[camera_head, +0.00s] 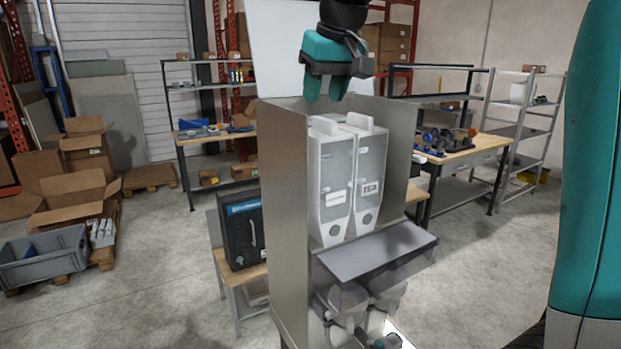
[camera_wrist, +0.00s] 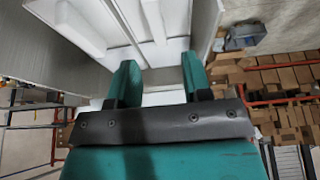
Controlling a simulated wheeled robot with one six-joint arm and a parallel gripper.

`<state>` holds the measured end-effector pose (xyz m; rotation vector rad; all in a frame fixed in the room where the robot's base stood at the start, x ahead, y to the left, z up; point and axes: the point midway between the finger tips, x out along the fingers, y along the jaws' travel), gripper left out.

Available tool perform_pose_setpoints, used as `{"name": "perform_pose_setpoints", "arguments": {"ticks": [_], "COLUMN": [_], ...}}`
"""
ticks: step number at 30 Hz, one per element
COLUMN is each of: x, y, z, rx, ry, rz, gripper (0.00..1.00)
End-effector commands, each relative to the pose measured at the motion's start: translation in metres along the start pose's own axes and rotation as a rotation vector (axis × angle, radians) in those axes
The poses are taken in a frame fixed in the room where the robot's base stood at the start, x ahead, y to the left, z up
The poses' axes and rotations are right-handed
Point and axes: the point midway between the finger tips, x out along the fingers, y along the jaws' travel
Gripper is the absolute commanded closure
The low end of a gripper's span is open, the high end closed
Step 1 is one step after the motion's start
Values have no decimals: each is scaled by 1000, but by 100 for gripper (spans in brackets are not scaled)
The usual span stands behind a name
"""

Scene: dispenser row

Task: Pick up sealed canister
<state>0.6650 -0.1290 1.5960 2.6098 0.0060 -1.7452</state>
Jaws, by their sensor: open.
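Two tall pale canisters stand side by side, upright, in an open-front grey cabinet. The left canister (camera_head: 333,185) has a white label, and the right canister (camera_head: 369,180) has a label that seems to read TEA. Each has a raised white grip on top. I cannot tell which one is sealed. My gripper (camera_head: 325,92) is open and empty, with teal fingers pointing down above the canister tops. In the wrist view, my gripper (camera_wrist: 160,70) shows white surfaces beyond and between its fingers, apparently the canisters.
The cabinet's side wall (camera_head: 285,190) rises left of the canisters. A grey sloped shelf (camera_head: 378,250) juts out below them, with clear funnel-like parts underneath. A black box (camera_head: 243,230) stands on a low table to the left. A workbench (camera_head: 460,152) is behind right.

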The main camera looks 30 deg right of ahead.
Motion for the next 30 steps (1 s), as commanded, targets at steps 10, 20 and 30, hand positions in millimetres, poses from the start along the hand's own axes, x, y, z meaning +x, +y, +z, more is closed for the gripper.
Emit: {"name": "perform_pose_setpoints", "arguments": {"ticks": [10,20,30], "x": [44,42,41], "y": [8,3,5], "z": [13,11,11], "rx": [9,4,6], "ry": [1,1,0], "rz": [5,2,3], "gripper": [55,81,100]}}
